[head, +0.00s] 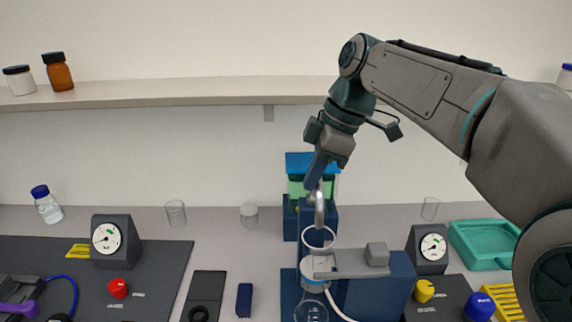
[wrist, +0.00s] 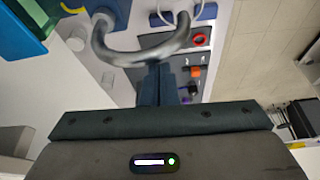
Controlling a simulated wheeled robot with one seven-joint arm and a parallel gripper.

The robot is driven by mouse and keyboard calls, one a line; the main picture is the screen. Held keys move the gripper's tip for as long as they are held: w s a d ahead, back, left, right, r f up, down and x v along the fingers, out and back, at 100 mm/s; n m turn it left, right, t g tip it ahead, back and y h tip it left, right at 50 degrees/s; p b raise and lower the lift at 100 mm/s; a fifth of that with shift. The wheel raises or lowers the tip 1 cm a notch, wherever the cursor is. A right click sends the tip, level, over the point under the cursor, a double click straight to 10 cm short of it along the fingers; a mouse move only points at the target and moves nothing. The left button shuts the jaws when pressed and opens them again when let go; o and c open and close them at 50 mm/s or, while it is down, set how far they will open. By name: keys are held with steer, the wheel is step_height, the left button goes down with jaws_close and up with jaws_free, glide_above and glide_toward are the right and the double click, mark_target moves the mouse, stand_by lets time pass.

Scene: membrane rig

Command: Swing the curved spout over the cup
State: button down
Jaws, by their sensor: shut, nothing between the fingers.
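The curved spout (head: 319,208) is a grey metal tube in the middle of the rig, seen nearly end-on in the head view. In the wrist view the spout (wrist: 142,52) is a wide U-shaped arc, somewhat blurred. My gripper (head: 311,185) points down just at the spout's top left. In the wrist view the shut, empty fingers (wrist: 158,75) reach to the middle of the arc; I cannot tell whether they touch it. A clear cup (head: 311,312) stands at the bottom edge, partly cut off, below a round clear-and-white vessel (head: 314,268).
A grey bar with a block (head: 377,255) sits right of the vessel, on a dark blue body. Gauges (head: 106,238) stand on both sides. A teal tray (head: 484,245) is at right. A blue-lidded green container (head: 298,185) stands behind the gripper. A shelf (head: 170,92) runs above.

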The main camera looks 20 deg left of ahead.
step_height(320, 180, up, 10)
steer(key=p, duration=0.2)
steer(key=shift+a, duration=0.2)
stand_by(0.6)
steer(key=shift+s, duration=0.1)
steer(key=s+d+f+m+t+h, duration=0.1)
steer(key=s+d+f+m+t, duration=0.1)
steer(key=d+f+m, duration=0.6)
steer(key=s+d+f+m+t+h, duration=0.1)
steer(key=d+f+m+t, duration=0.3)
steer(key=d, duration=0.6)
steer(key=s+d+f+m+h, duration=0.1)
steer(key=s+d+f+m, duration=0.8)
steer(key=d+f, duration=0.3)
steer(key=shift+s+d+m+g+h, duration=0.35)
steer(key=shift+d+m+g+h, duration=0.05)
steer(key=shift+m, duration=0.1)
